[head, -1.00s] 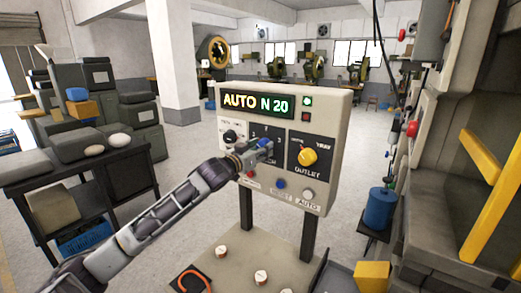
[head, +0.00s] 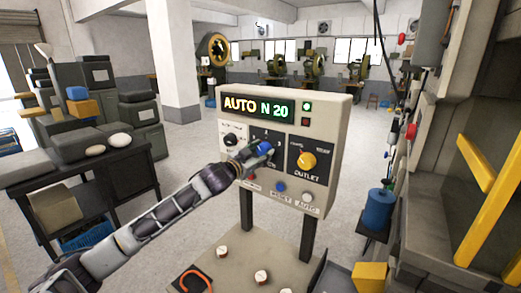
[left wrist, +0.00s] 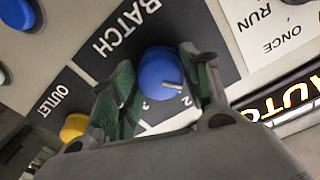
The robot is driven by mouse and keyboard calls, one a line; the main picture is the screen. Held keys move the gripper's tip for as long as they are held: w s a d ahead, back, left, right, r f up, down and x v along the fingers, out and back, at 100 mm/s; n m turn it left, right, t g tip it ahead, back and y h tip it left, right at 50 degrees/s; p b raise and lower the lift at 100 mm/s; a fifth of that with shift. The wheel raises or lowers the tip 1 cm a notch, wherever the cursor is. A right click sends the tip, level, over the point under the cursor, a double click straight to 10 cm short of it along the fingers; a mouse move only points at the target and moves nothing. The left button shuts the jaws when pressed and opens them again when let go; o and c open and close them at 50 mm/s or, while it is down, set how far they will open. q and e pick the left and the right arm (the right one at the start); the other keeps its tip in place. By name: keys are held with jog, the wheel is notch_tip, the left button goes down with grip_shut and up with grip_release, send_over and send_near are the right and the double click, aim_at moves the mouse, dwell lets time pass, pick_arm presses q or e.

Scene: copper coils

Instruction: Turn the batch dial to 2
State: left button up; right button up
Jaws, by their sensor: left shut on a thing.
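The blue batch dial (head: 265,147) sits on the middle of the control panel (head: 345,125), right under the display. In the left wrist view the dial (left wrist: 158,68) lies between the two green-padded fingers of my left gripper (left wrist: 160,80), which is shut on it. Its white pointer mark slants toward the printed 2. The word BATCH stands on the dark plate beside it. In the head view my left gripper (head: 250,155) reaches the panel from the left and hides part of the batch scale. My right gripper is not in view.
The yellow outlet dial (head: 307,161) is just right of the batch dial. A black knob (head: 231,140) is to its left. Push buttons, one blue (head: 279,187), line the panel's bottom. The display (head: 258,108) reads AUTO N 20.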

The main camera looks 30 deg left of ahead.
pick_arm(q)
jog(key=shift+r+m+p, duration=0.1)
jog(key=shift+m+p, duration=0.4)
jog(key=shift+m, duration=1)
jog(key=shift+m+p, duration=0.4)
jog(key=shift+p, duration=0.1)
jog(key=shift+m+p, duration=0.35)
jog(key=shift+m, duration=0.45)
jog(key=shift+m+p, duration=0.35)
jog(key=shift+m, duration=0.75)
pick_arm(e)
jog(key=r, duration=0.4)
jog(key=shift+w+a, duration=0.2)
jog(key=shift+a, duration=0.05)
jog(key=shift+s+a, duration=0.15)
